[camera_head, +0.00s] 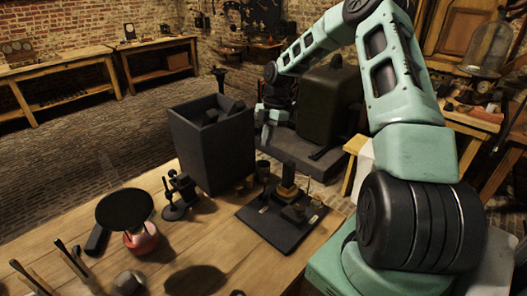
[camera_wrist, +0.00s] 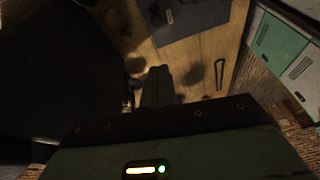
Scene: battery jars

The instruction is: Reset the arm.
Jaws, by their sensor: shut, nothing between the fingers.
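My arm rises on the right of the head view, bends over at the top and reaches down to the left. My gripper (camera_head: 267,132) hangs just right of the dark square bin (camera_head: 215,148), over the far edge of the wooden table (camera_head: 160,268). In the wrist view my gripper's fingers (camera_wrist: 158,76) are together, with nothing seen between them. A large dark surface fills the left of the wrist view, and I cannot tell for certain what it is.
The bin holds dark blocks. A dark tray (camera_head: 252,217) with small parts lies in front of my gripper. A black stand (camera_head: 178,205) and a red jar (camera_head: 142,240) under a black disc stand left. A large dark machine (camera_head: 328,105) stands behind.

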